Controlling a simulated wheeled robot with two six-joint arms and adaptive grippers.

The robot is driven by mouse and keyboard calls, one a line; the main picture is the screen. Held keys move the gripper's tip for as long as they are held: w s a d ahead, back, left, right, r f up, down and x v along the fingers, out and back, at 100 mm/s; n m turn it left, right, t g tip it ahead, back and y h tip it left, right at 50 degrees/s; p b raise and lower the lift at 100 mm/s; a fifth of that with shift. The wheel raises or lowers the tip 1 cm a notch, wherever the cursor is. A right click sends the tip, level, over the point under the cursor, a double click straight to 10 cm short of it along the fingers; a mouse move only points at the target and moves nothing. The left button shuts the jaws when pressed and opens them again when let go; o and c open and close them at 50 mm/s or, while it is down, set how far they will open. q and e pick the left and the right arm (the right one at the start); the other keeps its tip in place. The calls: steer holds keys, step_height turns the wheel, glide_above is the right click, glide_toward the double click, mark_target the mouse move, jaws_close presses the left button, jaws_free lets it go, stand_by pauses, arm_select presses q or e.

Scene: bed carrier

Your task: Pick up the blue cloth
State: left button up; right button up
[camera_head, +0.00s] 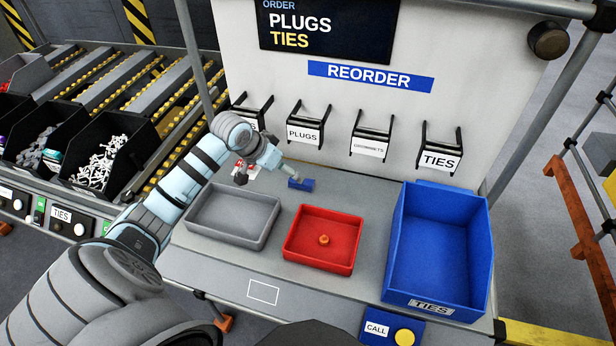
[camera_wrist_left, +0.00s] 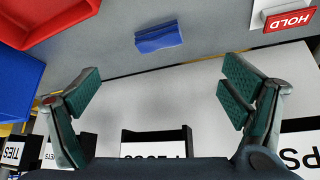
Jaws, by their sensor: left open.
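The blue cloth (camera_head: 300,184) is a small folded-looking blue block lying on the grey bench, near the foot of the white back panel. It also shows in the left wrist view (camera_wrist_left: 158,38), at the top middle, beyond the fingertips and roughly centred between them. My left gripper (camera_head: 266,172) is just to the left of the cloth in the head view. In the wrist view the left gripper (camera_wrist_left: 162,88) has its two green-padded fingers wide apart with nothing between them. The cloth appears apart from both fingers. My right gripper is not in view.
A grey tray (camera_head: 204,231), a red tray (camera_head: 291,252) holding a small orange-red piece and a blue TIES bin (camera_head: 398,270) stand in front of and right of the cloth. A red-and-white HOLD sign (camera_wrist_left: 290,22) stands beside it. Label holders (camera_head: 437,160) project from the panel.

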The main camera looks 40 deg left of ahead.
arm_select(q)
steer(key=b, duration=0.2)
glide_toward(308, 184)
steer(key=f, duration=0.1)
steer(key=a+f, duration=0.1)
steer(key=shift+w+a+f, duration=0.15)
steer(key=shift+a+f, duration=0.15)
steer(key=shift+f, duration=0.1)
steer(key=x, duration=0.2)
steer(key=b+x, duration=0.1)
steer(key=x, duration=0.3)
steer(key=shift+w+a+r+b, duration=0.2)
steer(key=shift+w+a+b, duration=0.1)
steer(key=shift+w+a, duration=0.1)
steer(key=shift+f, duration=0.2)
steer(key=shift+r, duration=0.15)
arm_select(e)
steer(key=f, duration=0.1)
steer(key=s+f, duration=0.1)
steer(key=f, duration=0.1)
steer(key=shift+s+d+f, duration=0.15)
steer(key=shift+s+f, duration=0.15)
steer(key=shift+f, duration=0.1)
arm_select(q)
steer(key=c, duration=1)
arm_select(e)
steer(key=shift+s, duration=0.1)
